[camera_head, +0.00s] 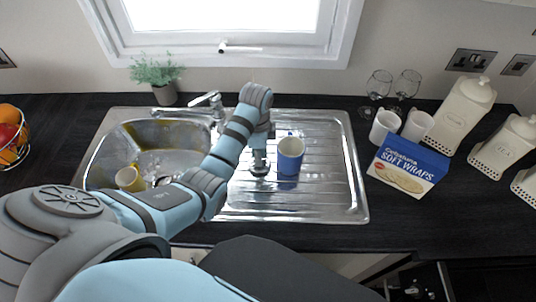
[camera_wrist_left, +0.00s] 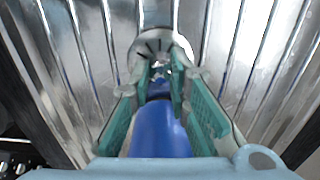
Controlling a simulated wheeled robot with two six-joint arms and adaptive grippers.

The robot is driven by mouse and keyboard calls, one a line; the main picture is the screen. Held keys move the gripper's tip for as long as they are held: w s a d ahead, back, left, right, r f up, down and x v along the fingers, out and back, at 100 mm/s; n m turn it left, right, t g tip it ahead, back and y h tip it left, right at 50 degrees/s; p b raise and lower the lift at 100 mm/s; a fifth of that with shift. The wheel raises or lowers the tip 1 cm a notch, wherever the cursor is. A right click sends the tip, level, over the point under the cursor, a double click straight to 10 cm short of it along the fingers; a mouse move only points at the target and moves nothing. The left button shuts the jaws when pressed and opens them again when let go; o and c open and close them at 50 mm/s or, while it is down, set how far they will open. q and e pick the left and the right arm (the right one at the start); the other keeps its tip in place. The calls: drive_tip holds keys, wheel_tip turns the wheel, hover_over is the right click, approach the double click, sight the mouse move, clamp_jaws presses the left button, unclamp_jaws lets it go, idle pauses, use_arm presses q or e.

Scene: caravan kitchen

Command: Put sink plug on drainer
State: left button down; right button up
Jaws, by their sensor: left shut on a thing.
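The sink plug (camera_wrist_left: 158,44) is a small round metal disc with dark slots, at my fingertips in the left wrist view. In the head view it is a dark disc (camera_head: 259,172) low over the ribbed drainer (camera_head: 325,190), left of a blue cup. I cannot tell if it touches the drainer. My left gripper (camera_head: 259,163) points down and is shut on the plug; its teal fingers (camera_wrist_left: 163,78) show in the wrist view. The blue cup (camera_head: 289,163) stands upright on the drainer close beside the gripper and shows in the wrist view (camera_wrist_left: 158,135). My right gripper is out of view.
The sink bowl (camera_head: 165,135) at left holds a yellow cup (camera_head: 128,178); the tap (camera_head: 208,98) stands behind. White cups (camera_head: 384,126), wine glasses (camera_head: 378,84), a soft wraps box (camera_head: 408,164) and canisters (camera_head: 467,112) stand at right. The drainer's right part is clear.

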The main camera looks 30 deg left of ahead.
use_arm(q)
drive_tip(key=shift+f, duration=0.15)
drive_tip(key=shift+f, duration=0.1)
drive_tip(key=c, duration=1.5)
unclamp_jaws()
drive_tip(key=shift+w, duration=0.1)
